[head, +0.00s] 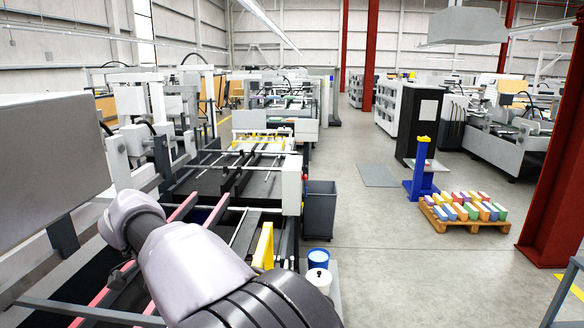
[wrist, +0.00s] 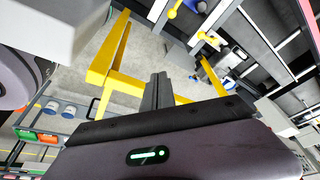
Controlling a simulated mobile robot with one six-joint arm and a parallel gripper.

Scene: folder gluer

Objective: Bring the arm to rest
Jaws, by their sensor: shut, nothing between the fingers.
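My gripper (wrist: 157,92) shows in the wrist view, where its dark fingers are together with nothing between them. Beyond the fingers the wrist view shows yellow bars (wrist: 105,72) and grey floor. In the head view my arm reaches from the bottom edge up and left over the folder gluer (head: 240,180). The gripper itself is not visible in the head view.
A yellow bracket (head: 263,247) stands close to the right of my arm. A dark bin (head: 319,208) and a blue container (head: 318,259) stand beside the machine. A pallet (head: 465,226) with coloured boxes lies to the right. Open floor (head: 385,270) lies between them.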

